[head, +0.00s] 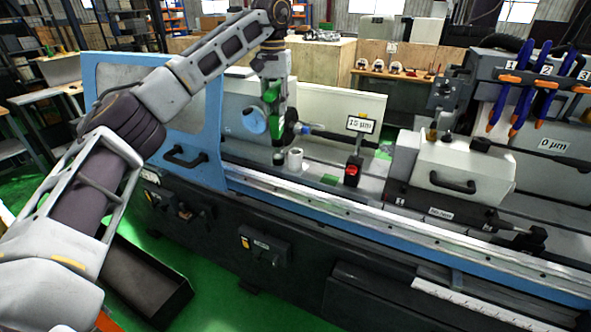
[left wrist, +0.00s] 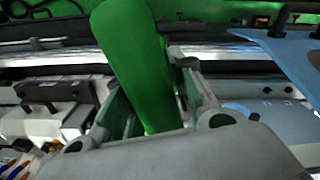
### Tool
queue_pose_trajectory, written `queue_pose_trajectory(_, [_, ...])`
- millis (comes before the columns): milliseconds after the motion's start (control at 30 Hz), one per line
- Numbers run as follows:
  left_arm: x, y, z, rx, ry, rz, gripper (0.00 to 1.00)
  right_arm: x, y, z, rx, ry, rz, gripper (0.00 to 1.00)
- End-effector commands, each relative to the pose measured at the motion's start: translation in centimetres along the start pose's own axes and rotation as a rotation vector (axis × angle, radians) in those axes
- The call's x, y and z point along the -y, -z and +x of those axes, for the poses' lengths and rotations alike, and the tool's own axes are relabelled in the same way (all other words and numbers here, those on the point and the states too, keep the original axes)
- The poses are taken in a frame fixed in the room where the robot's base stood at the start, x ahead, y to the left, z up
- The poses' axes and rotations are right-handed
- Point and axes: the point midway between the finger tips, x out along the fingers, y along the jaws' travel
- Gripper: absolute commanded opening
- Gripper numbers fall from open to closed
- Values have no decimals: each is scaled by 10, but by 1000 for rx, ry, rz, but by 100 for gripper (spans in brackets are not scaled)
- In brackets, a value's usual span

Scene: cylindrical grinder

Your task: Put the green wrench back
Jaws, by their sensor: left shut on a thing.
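The green wrench (left wrist: 135,55) is in my left gripper (left wrist: 150,122), between its two fingers in the left wrist view. It stands up out of the fingers toward the top of that picture. In the head view the green wrench (head: 271,94) shows as a green piece at the end of my left arm. There my left gripper (head: 275,112) points down over the grinder bed, by the open blue door. The wrench's far end is hidden or too small to tell. My right gripper is not in view.
A grey cylinder (head: 294,159) and a black block with a red button (head: 352,171) stand on the machine near my left gripper. The blue door (head: 211,150) is at the left.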

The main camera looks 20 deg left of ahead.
Motion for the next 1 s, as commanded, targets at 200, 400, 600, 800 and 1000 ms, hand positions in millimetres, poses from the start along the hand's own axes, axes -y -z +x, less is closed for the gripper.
queue_pose_trajectory(200, [18,-6,11,-1,-1,24,0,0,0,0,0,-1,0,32])
queue_pose_trajectory(400, [30,-18,16,-3,-1,90,0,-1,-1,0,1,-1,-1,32])
queue_pose_trajectory(600, [32,-27,16,-2,-1,156,0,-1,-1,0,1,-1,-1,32])
queue_pose_trajectory(800, [35,-34,17,-2,-2,216,0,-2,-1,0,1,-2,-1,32])
queue_pose_trajectory(1000, [36,-35,17,-2,-1,256,0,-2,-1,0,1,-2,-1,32])
